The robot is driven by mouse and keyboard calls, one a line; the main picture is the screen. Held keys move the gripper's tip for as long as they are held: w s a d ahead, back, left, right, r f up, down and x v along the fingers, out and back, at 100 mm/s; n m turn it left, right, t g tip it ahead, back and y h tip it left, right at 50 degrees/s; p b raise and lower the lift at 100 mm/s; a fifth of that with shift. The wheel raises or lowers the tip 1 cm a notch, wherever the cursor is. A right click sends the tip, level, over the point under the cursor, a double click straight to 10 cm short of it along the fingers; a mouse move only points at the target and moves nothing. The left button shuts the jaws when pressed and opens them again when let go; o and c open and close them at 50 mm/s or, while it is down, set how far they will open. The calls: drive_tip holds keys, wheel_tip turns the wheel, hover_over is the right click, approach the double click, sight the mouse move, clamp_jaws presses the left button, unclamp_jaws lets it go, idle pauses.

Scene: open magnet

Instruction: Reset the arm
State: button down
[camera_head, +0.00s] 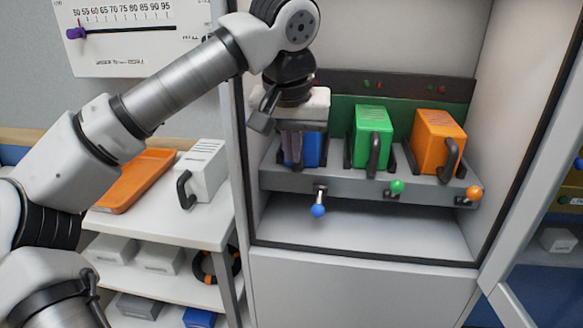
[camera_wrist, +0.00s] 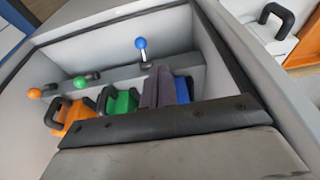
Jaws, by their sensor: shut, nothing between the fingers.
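My gripper (camera_head: 292,158) is shut and empty, with its fingers pointing down in front of the blue block (camera_head: 312,150) in the cabinet. The fingers (camera_wrist: 163,92) also show in the wrist view, where they overlap the blue block (camera_wrist: 184,90). I cannot tell whether they touch it. My arm reaches in from the left, bent, with the wrist at the upper part of the cabinet opening. The gripper hides much of the blue block and its handle.
A green block (camera_head: 371,135) and an orange block (camera_head: 437,143) stand right of the blue one. Below, the blue-knobbed lever (camera_head: 318,210) hangs down; green (camera_head: 397,186) and orange (camera_head: 474,193) knobs sit higher. Cabinet walls flank the gripper. A shelf cart (camera_head: 205,225) stands left.

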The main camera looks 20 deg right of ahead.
drive_tip(key=shift+v, duration=1.05)
